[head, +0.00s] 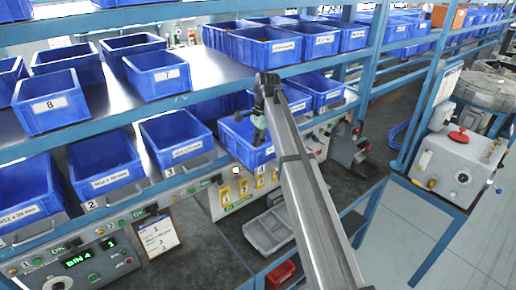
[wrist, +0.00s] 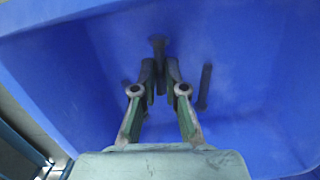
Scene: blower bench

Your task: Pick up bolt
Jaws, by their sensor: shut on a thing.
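In the wrist view my gripper (wrist: 160,75) points down into a blue bin (wrist: 260,60). Its two fingers are close together on a dark bolt (wrist: 158,46), whose wider end shows just beyond the fingertips. A second dark bolt (wrist: 205,86) lies in the bin to the right of the fingers, apart from them. A small dark piece shows beside the left finger, mostly hidden. In the head view my gripper (head: 258,133) is at the blue bin (head: 236,145) on the lower shelf; the bolts are hidden there.
Blue bins stand on both sides, including one labelled M12 x 80 mm (head: 105,166). The upper shelf (head: 205,75) with more bins lies close above and behind my gripper. A control panel with buttons (head: 95,262) runs below. A grey tray (head: 268,231) sits lower down.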

